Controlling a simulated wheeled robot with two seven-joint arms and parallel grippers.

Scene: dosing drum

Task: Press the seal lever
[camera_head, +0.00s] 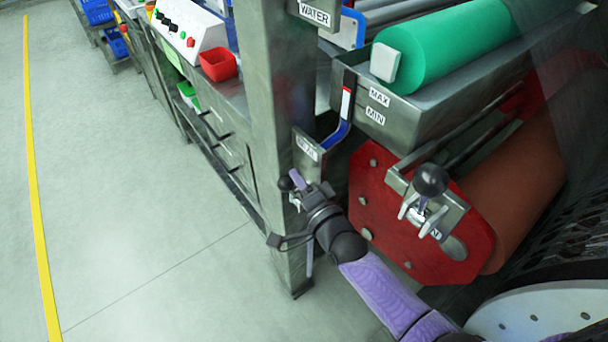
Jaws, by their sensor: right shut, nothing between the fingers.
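A lever with a black ball knob (431,180) stands on a metal bracket at the red end plate (385,205) of the roller. The small label beside it is partly hidden, and only its last letters show. A second, smaller black knob (286,184) sits beside the grey post, under a bracket with a blurred label (306,147). My right gripper (298,182) is shut and empty, close to this smaller knob and left of the red plate. I cannot tell whether it touches the knob. My left gripper is not in view.
A grey post (277,100) rises just behind my right gripper. A metal trough (420,105) marked MAX and MIN holds a green roller (450,45). A brown roller (520,190) lies below it. A red bin (218,65) stands on the far bench. The floor at left is clear.

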